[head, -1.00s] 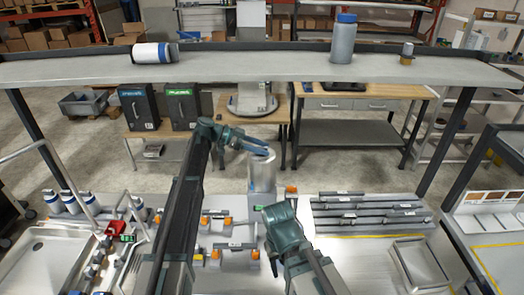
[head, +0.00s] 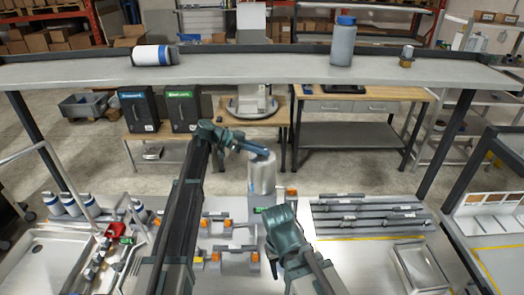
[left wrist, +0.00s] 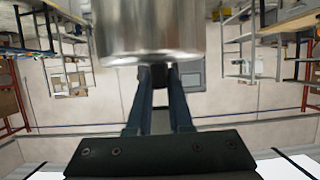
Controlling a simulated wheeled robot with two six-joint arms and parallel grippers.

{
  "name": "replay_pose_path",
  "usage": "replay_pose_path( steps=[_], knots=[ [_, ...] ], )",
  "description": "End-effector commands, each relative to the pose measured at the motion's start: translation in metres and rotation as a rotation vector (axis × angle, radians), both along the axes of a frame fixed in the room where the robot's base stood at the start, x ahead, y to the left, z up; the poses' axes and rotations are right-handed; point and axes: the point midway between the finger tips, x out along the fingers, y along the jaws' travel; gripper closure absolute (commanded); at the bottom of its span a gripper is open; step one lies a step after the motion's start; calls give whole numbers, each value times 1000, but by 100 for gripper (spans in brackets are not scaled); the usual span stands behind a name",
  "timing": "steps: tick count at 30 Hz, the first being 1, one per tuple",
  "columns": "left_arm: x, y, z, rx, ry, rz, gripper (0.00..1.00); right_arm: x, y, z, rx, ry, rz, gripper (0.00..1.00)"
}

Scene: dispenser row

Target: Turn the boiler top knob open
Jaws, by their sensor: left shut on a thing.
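The boiler (head: 262,176) is a shiny silver cylinder standing upright near the middle of the head view. It also fills the top centre of the left wrist view (left wrist: 162,28). My left gripper (head: 262,153) reaches across to the boiler's top. In the left wrist view its two dark blue fingers (left wrist: 159,76) are nearly together, shut on a small dark piece, the top knob (left wrist: 160,72). The knob is mostly hidden by the fingers, so its turn angle cannot be read. My right arm shows in front of the boiler, but its fingers are hidden.
A raised shelf (head: 240,71) crosses behind, with a blue-capped bottle (head: 343,43) and a lying container (head: 153,55). Orange-tipped fittings (head: 222,228) lie before the boiler. Grey bars (head: 368,208) lie right, a metal sink tray (head: 38,258) left.

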Motion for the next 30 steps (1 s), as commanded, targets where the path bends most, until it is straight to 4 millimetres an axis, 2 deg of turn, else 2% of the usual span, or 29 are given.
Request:
replay_pose_path(
  steps=[8,30],
  knots=[
    [-5,0,0,0,-1,159,100,0,0,0,0,0,0,50],
    [-5,-1,0,0,-2,853,100,0,0,0,0,0,0,50]
  ],
)
